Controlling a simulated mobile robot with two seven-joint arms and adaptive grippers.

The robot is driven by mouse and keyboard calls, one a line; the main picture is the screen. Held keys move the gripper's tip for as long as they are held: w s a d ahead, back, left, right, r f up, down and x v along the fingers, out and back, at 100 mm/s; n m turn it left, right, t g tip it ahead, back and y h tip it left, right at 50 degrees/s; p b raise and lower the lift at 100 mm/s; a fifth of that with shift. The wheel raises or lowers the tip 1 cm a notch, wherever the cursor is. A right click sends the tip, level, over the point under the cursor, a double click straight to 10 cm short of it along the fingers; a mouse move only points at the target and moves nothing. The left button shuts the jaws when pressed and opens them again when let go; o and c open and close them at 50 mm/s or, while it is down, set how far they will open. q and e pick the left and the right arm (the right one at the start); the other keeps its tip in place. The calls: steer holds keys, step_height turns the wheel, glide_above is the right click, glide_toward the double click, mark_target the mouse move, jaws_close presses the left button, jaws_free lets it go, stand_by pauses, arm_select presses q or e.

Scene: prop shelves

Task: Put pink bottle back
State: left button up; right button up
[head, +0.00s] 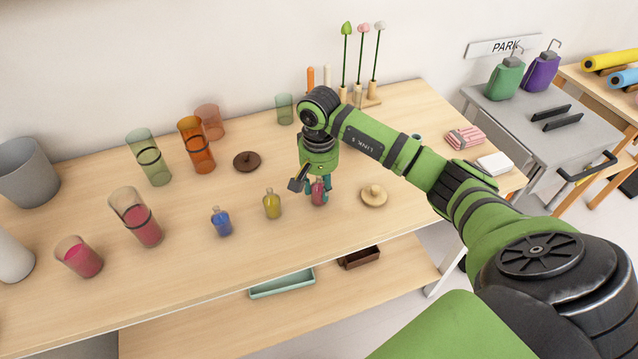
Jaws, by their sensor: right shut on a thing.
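The pink bottle (318,193) is small and stands upright at the front of the wooden table, to the right of a yellow bottle (272,204) and a blue bottle (221,222). My right gripper (318,187) reaches down over it from above. Its fingers are shut on the pink bottle and partly hide its upper part. The bottle's base is at or very close to the tabletop; I cannot tell whether it touches. My left gripper is out of view.
A round tan lid (373,195) lies just right of the pink bottle. A dark brown lid (246,161) and several tinted glasses stand to the left. A wooden stand (372,101) with flowers is behind. The lower shelf (215,314) holds a mint tray (282,284).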

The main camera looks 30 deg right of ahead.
steer(key=o, duration=1.2)
steer(key=shift+f, duration=0.1)
steer(key=shift+r, duration=0.35)
step_height(320, 180, up, 11)
steer(key=b, duration=0.2)
steer(key=shift+f+b, duration=0.1)
steer(key=shift+b, duration=0.2)
steer(key=shift+r, duration=0.45)
steer(key=shift+a+f, duration=0.1)
